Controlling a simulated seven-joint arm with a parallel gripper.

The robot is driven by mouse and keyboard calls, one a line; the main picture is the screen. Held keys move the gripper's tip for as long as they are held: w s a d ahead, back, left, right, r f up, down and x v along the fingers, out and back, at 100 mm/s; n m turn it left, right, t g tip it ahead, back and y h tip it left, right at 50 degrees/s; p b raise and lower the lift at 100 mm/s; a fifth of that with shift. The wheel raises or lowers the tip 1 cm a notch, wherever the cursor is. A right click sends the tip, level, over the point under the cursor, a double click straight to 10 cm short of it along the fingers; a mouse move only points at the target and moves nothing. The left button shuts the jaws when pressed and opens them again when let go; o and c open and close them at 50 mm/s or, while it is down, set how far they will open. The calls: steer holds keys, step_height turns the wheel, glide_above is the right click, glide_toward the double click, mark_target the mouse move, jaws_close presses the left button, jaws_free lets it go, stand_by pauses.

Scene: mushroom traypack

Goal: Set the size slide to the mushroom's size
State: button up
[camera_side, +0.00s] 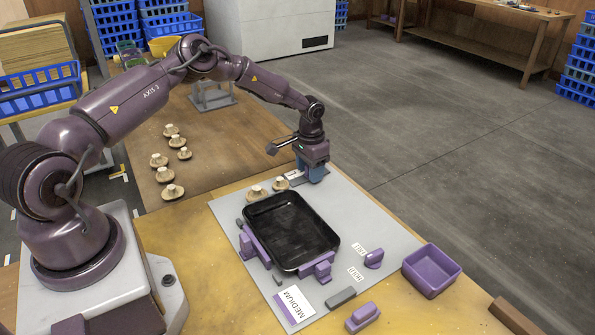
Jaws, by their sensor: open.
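My gripper (314,178) is low over the far end of the grey mat (376,218), its blue fingers pointing down. It is open, but the gap between its fingers is hard to see. A white card reading MEDIUM (296,305) with a purple edge lies at the mat's near end.
The black tray (333,243) sits between purple holders (318,269). A purple knob (374,259) stands beside two small labels. A purple bin (431,270) is at right. A grey block (340,298) and purple block (362,317) are in front. Several mushrooms (172,190) stand at left.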

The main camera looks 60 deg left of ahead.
steer(key=shift+r, duration=2.15)
steer(key=s+d+r+m+t+y, duration=0.1)
steer(key=s+d+r, duration=0.2)
steer(key=r, duration=0.5)
steer(key=s+d+r, duration=0.3)
steer(key=d+r, duration=0.1)
steer(key=r, duration=0.4)
steer(key=s+d+r+m+t+y, duration=0.1)
steer(key=s+d+r, duration=0.2)
steer(key=r, duration=0.5)
steer(key=s+d+r+n+t+h, duration=0.1)
steer(key=s+d+r, duration=0.2)
steer(key=s, duration=0.8)
steer(key=s+d+r+n+t+h, duration=0.1)
steer(key=s+d+r+t, duration=0.1)
steer(key=s, duration=0.9)
steer(key=shift+d+r+t, duration=0.3)
steer(key=shift+d+r, duration=0.1)
steer(key=shift+d, duration=0.05)
